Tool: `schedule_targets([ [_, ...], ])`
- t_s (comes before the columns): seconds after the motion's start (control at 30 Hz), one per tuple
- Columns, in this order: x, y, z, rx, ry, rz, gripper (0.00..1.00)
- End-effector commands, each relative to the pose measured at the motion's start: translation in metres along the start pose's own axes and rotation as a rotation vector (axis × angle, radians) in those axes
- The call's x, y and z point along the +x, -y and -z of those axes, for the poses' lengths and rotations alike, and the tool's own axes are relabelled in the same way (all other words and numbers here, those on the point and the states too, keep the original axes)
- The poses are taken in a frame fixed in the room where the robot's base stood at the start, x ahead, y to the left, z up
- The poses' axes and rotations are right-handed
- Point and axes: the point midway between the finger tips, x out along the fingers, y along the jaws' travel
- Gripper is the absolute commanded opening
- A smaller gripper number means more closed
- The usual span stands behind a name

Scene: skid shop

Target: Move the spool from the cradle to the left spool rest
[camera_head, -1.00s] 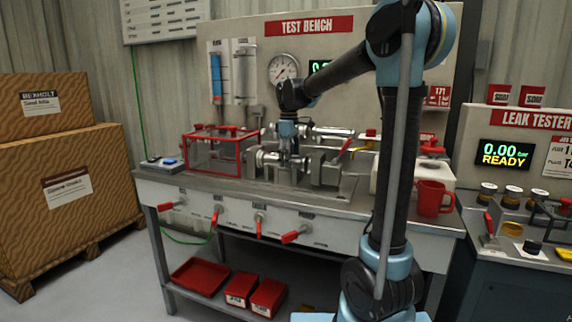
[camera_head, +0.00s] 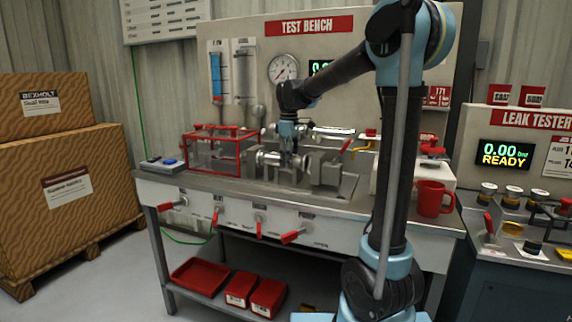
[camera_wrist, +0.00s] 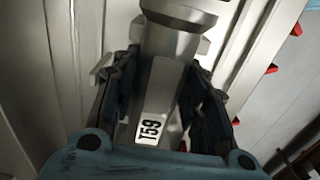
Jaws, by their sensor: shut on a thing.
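The spool (camera_wrist: 165,80) is a grey metal body with a white label reading T59. In the wrist view it lies between the two dark fingers of my gripper (camera_wrist: 152,105), which is shut on it. In the head view my gripper (camera_head: 290,152) points down over the test bench, and the spool (camera_head: 269,158) shows as a shiny metal piece at bench-fixture height. The grey fixture blocks (camera_head: 326,172) stand just right of it. I cannot tell which block is the cradle or the left spool rest, nor whether the spool touches either.
A red-framed clear box (camera_head: 213,153) stands close on the left of the spool. A red mug (camera_head: 433,198) stands at the bench's right end. Red-handled valves (camera_head: 259,226) stick out of the bench front. A blue-buttoned control box (camera_head: 162,165) sits at the left end.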

Motion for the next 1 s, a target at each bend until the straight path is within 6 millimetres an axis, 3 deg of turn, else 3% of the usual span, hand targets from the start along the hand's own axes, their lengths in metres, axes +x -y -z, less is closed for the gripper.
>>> schedule_targets([
  [0.53,-0.012,0.000,0.000,0.000,0.000,0.001,0.23],
  [1.0,-0.038,0.000,0.000,0.000,0.000,0.001,0.23],
])
